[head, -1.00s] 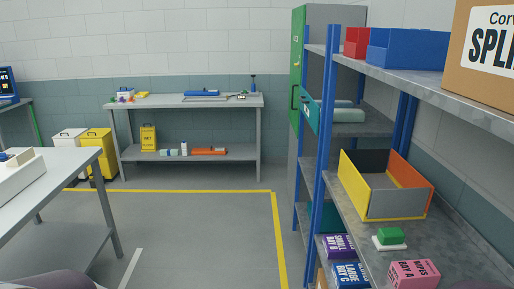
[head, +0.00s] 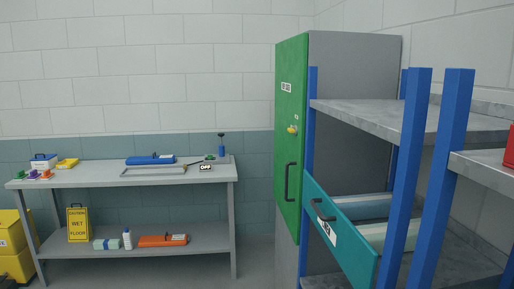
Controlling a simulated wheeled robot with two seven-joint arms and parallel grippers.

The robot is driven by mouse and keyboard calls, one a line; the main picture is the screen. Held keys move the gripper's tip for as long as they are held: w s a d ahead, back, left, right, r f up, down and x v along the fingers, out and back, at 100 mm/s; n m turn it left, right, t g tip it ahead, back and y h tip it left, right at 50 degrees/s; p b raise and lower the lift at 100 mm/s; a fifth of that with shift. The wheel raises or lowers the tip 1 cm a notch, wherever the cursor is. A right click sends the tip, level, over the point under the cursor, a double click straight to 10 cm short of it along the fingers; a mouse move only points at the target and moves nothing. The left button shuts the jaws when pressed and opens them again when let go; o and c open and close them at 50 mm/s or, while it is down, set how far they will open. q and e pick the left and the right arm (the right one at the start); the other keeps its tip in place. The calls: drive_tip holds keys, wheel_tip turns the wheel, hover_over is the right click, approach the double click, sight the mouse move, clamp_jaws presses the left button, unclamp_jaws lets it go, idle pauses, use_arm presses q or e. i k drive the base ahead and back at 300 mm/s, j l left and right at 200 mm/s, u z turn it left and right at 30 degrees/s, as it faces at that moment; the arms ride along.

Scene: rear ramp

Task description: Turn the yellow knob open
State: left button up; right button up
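The yellow knob (head: 292,129) sits on the upper part of a tall green cabinet door (head: 291,150). A small label is just above it and a larger white label higher up. A dark vertical handle (head: 290,182) is below the knob on the same door. The door looks shut. The knob is small and seen at a slant, so its turn position is hard to read. Neither of my grippers is in view.
Blue-posted shelving (head: 421,150) stands close at right, beside the cabinet. A teal drawer-like front (head: 340,235) with a dark handle slants out in front of the cabinet's lower right. A grey workbench (head: 130,178) with tools and a yellow wet-floor sign (head: 78,222) stand at left.

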sight(294, 130)
drive_tip(key=i+j+z, duration=0.25)
drive_tip(key=i, duration=0.2)
drive_tip(key=i+j+z, duration=0.1)
drive_tip(key=i+j, duration=0.15)
drive_tip(key=i+j+z, duration=0.1)
drive_tip(key=j, duration=0.35)
drive_tip(key=i+j, duration=0.35)
drive_tip(key=i+j+z, duration=0.15)
drive_tip(key=j, duration=0.2)
drive_tip(key=i+j+z, duration=0.1)
drive_tip(key=i+j, duration=0.15)
drive_tip(key=j, duration=0.15)
drive_tip(key=i+j+z, duration=0.1)
drive_tip(key=j, duration=0.3)
drive_tip(key=i, duration=0.05)
